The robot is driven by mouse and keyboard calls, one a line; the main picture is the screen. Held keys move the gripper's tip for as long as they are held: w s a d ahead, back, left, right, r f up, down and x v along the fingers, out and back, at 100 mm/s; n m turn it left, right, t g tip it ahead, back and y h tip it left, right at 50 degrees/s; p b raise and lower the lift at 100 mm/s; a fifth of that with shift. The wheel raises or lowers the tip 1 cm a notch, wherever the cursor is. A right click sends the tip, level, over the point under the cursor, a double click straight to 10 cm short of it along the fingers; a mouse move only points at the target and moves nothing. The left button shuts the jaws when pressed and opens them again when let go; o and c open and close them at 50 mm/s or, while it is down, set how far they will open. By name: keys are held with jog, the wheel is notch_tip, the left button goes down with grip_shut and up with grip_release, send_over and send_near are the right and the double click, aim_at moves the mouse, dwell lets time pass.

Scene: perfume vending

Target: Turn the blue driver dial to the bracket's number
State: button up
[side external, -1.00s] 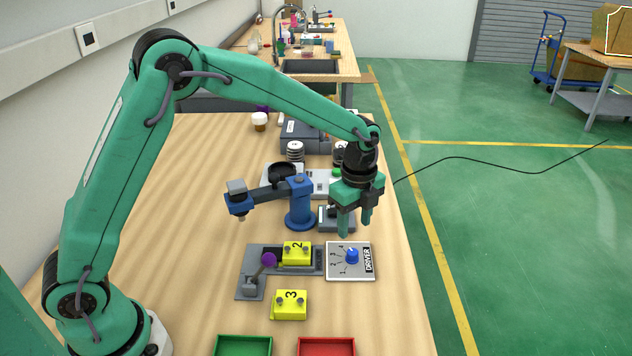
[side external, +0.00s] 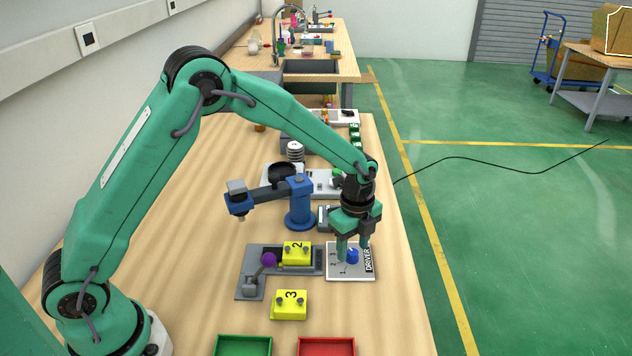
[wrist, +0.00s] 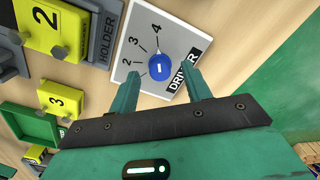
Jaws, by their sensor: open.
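The blue dial (side external: 352,257) sits on a white plate (side external: 336,274) marked DRIVER. In the wrist view the dial (wrist: 160,68) has a white mark, and the plate (wrist: 145,15) shows 2, 3 and 4 with lines. A yellow bracket (side external: 297,252) marked 2 sits in the grey holder (side external: 250,284). Another yellow bracket (side external: 290,304), marked 3, lies on the table in front. My gripper (side external: 354,252) is open, pointing down, its fingers at either side of the dial; contact is not clear.
A purple-knobbed lever (side external: 268,260) stands at the holder's left part. A blue arm-like fixture (side external: 300,205) stands behind. Green (side external: 243,346) and red (side external: 327,347) trays are at the front. The table is clear on the left.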

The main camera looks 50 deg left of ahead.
jog(key=shift+f, duration=0.5)
jog(key=c, duration=1)
